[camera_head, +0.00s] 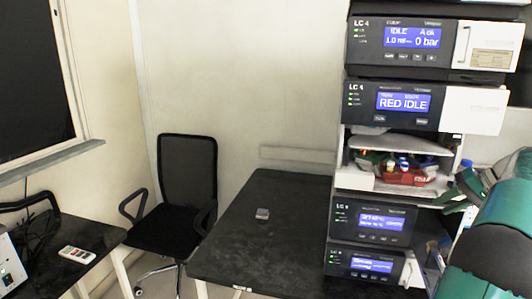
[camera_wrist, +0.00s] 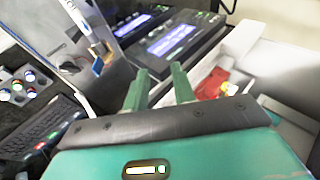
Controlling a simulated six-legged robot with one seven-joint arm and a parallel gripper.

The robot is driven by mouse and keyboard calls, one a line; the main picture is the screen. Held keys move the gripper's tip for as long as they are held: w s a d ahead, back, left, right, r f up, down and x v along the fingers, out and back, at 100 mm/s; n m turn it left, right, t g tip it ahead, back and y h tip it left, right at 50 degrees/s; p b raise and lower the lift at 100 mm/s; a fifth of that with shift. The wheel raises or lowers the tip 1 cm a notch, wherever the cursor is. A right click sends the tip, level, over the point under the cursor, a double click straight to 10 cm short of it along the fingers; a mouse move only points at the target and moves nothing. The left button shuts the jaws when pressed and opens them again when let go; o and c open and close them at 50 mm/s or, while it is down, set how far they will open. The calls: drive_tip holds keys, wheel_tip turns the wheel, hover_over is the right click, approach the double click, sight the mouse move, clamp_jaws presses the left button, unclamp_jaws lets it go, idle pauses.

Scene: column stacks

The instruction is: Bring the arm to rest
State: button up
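My gripper (camera_wrist: 158,82) shows in the wrist view with its two green fingers apart and nothing held between them. In the head view my teal arm fills the lower right, and the green gripper (camera_head: 462,188) is beside the right side of the instrument stack (camera_head: 372,218). In the wrist view the gripper is close to a white open compartment (camera_wrist: 285,62) with a red item (camera_wrist: 213,84) in it. I cannot tell whether the fingers touch anything.
The stack's open white shelf (camera_head: 352,182) holds a red item (camera_head: 405,178) and small bottles. A black chair (camera_head: 185,190) and a side table with a remote (camera_head: 77,254) stand left.

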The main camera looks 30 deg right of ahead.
drive_tip(key=w+a+r+n+g, duration=0.2)
drive_tip(key=w+a+r, duration=0.1)
drive_tip(key=w+a, duration=1)
drive_tip(key=w+a+n+g+h, duration=0.1)
drive_tip(key=w+a+n, duration=0.1)
drive_tip(key=a, duration=1.9)
drive_tip(key=s+a+f+n, duration=0.2)
drive_tip(key=s+a+f, duration=0.1)
drive_tip(key=a, duration=0.5)
drive_tip(key=s+a+f+n+h, duration=0.1)
drive_tip(key=s+a+f, duration=0.3)
drive_tip(key=a, duration=0.4)
drive_tip(key=s+a+f+n+h, duration=0.1)
drive_tip(key=s+a+f+n, duration=0.2)
drive_tip(key=a, duration=0.6)
drive_tip(key=s, duration=0.2)
drive_tip(key=shift+s+f+t, duration=0.15)
drive_tip(key=shift+s+t, duration=0.15)
